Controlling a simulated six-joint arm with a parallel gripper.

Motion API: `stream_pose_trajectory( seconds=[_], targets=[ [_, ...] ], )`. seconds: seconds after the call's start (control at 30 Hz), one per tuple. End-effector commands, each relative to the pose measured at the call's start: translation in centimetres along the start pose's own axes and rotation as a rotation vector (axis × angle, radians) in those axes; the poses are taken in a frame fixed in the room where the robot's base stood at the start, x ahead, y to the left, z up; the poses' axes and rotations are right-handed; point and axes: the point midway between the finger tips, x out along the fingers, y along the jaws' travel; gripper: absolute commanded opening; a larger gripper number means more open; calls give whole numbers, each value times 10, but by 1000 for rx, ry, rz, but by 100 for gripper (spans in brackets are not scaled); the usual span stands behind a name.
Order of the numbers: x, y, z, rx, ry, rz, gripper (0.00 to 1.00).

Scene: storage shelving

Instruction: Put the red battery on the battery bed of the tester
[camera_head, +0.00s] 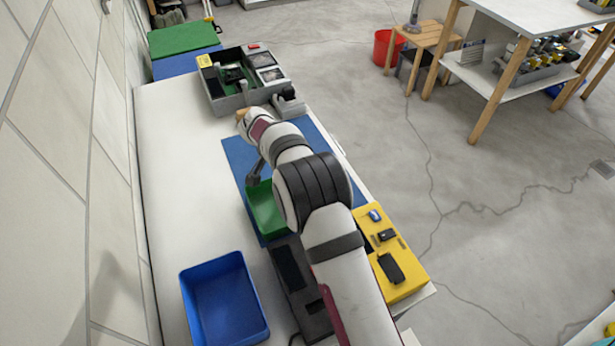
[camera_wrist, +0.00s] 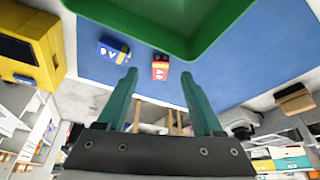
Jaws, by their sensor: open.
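The red battery (camera_wrist: 160,67) lies on the blue mat in the wrist view, just beyond the gap between my fingertips. A blue battery (camera_wrist: 113,50) lies to its left, apart from it. My gripper (camera_wrist: 159,76) is open, with its two green fingers spread and nothing between them. In the head view my arm hides the red battery and most of the gripper. A long dark device (camera_head: 291,268) with a recess stands beside my arm on the table; it may be the tester, but its battery bed cannot be made out clearly.
A green bin (camera_head: 263,212) is on the blue mat (camera_head: 238,158) and fills the top of the wrist view (camera_wrist: 170,35). A blue bin (camera_head: 262,327) stands at the front left. The left table is clear.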

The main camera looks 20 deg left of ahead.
Motion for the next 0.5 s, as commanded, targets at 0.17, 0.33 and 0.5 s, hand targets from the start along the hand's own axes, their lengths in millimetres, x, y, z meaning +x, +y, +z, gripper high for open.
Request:
stream_pose_trajectory(
  seconds=[0.17, 0.33, 0.5],
  targets=[
    [32, -1, -6, 1, -1, 1, 68],
    [55, -2, -7, 0, 0, 0, 68],
    [56, -2, -7, 0, 0, -1, 68]
  ],
)
